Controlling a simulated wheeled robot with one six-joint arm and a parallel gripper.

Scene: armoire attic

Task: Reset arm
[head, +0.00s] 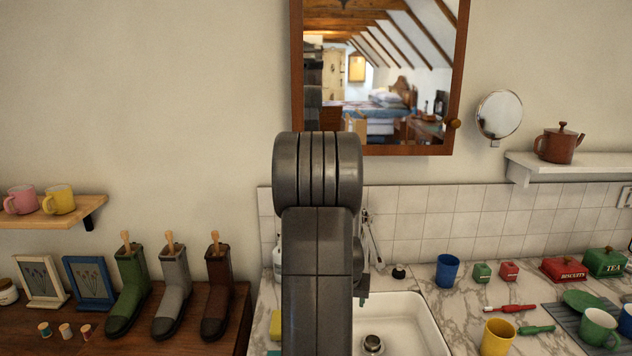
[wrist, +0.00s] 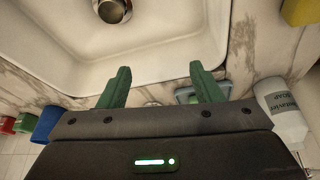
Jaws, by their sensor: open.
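My gripper (wrist: 160,71) shows in the wrist view with its two green fingers spread apart and nothing between them. In the head view my grey arm stands upright in the middle and hides most of the gripper. The sink (head: 408,318) shows to the right of the arm, partly hidden by it.
A soap bottle (wrist: 282,112) stands close to the gripper's right in the wrist view. The counter holds a blue cup (head: 447,271), a yellow mug (head: 496,337) and red and green tins. Boots (head: 173,294) stand left. A mirror cabinet (head: 460,80) hangs behind.

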